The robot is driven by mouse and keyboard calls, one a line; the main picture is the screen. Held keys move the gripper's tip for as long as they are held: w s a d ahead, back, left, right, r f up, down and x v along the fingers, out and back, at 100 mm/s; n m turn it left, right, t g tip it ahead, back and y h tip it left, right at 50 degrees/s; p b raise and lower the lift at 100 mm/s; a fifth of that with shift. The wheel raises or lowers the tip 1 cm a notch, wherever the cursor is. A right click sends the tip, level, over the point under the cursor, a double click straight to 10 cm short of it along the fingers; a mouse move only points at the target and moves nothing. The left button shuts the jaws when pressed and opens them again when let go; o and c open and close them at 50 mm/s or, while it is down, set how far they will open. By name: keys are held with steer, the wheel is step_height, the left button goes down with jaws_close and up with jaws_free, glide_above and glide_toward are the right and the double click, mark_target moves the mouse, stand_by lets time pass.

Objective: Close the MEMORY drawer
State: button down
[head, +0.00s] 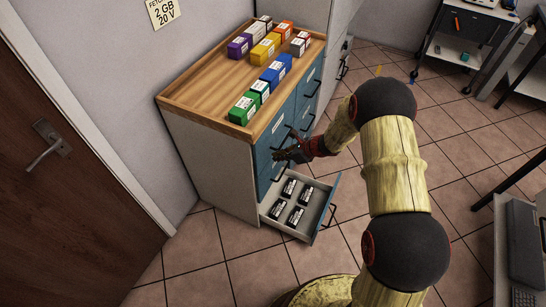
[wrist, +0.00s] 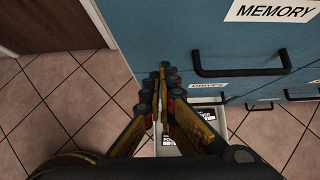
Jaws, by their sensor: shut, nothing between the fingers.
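The blue MEMORY drawer front (wrist: 215,30) fills the upper part of the wrist view, with its white label and black bar handle (wrist: 240,70). It looks level with the cabinet front, though I cannot tell whether a small gap is left. My gripper (wrist: 162,75) is shut and empty, its fingertips close to the left edge of that front, left of the handle. Whether they touch it is unclear. In the head view my gripper (head: 280,155) is in front of the blue drawers and partly hides them.
A low drawer (head: 330,205) stands pulled out below my gripper, with several black labelled boxes inside. A DRIVES label (wrist: 207,86) shows below the MEMORY front. Coloured boxes (head: 265,50) stand on the wooden cabinet top (head: 205,85).

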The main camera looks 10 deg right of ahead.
steer(key=p+v, duration=0.3)
steer(key=v, duration=0.7)
steer(key=shift+d, duration=0.3)
steer(key=shift+s, duration=0.15)
steer(key=s+a+r+n+g, duration=0.1)
steer(key=s+r+n+g, duration=0.1)
steer(key=s+n, duration=0.4)
steer(key=s+a+r+n+g, duration=0.1)
steer(key=s+r+n+g, duration=0.1)
steer(key=s+n, duration=0.45)
steer(key=s+d+r+n+t+h, duration=0.1)
steer(key=s+r+n+h, duration=0.1)
steer(key=s+r+n, duration=0.2)
steer(key=s+d+r+n+t+h, duration=0.1)
steer(key=s+r+n+t+h, duration=0.1)
steer(key=s+r, duration=0.7)
steer(key=s+d+r+n+t+h, duration=0.1)
steer(key=s+r+n+h, duration=0.2)
steer(key=r, duration=1.4)
steer(key=s+n, duration=0.3)
steer(key=s, duration=0.1)
steer(key=shift+s+d+t, duration=0.3)
steer(key=shift+d, duration=0.1)
